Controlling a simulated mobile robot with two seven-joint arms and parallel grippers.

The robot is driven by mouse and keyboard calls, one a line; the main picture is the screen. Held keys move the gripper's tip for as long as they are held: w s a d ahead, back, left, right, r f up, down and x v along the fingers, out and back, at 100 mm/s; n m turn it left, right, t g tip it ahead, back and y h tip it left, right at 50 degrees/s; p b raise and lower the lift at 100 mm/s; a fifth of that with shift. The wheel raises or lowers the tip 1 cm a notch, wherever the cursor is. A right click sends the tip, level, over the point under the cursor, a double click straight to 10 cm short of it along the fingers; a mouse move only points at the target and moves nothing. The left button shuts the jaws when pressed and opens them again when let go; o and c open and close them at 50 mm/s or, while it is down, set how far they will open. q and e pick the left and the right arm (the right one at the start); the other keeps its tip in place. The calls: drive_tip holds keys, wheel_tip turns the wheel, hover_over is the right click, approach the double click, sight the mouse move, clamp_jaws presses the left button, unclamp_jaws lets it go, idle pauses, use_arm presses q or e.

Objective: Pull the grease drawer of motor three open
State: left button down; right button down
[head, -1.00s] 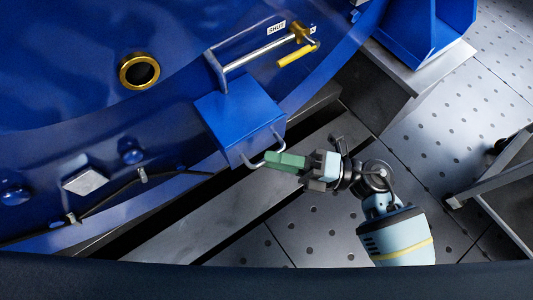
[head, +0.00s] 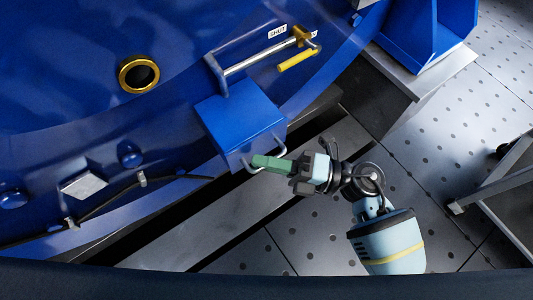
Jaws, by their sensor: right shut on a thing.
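The blue grease drawer (head: 240,122) is a box on the side of the big blue motor (head: 70,100), in the middle of the head view. A bare metal bow handle (head: 279,146) stands off its front face. My right gripper (head: 262,162) has green fingers that lie at the handle and are shut on it, covering part of the bow. The wrist extends to the right, low over the floor. The drawer box sits against the motor's side; I cannot tell whether it is out at all. My left gripper is not in view.
A metal rod with a yellow lever (head: 298,60) runs above the drawer. A brass-ringed port (head: 139,74) is at the upper left. A dark-topped cart or frame (head: 500,180) stands at the right. Perforated floor plates lie open between.

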drive_tip(key=s+d+p, duration=0.5)
drive_tip(key=s+d, duration=0.1)
drive_tip(key=s, duration=0.3)
drive_tip(key=shift+d, duration=0.4)
drive_tip(key=shift+s, duration=0.1)
drive_tip(key=c, duration=1.5)
unclamp_jaws()
drive_tip(key=shift+s+d+f+p, duration=0.15)
drive_tip(key=shift+s+d+f, duration=0.05)
drive_tip(key=shift+d, duration=1.1)
drive_tip(key=shift+s+d+f+p, duration=0.1)
drive_tip(key=shift+s+d+f, duration=0.05)
drive_tip(key=shift+d, duration=1.1)
drive_tip(key=shift+s+d+f+p, duration=0.15)
drive_tip(key=shift+s+d+f, duration=0.05)
drive_tip(key=shift+d, duration=1.1)
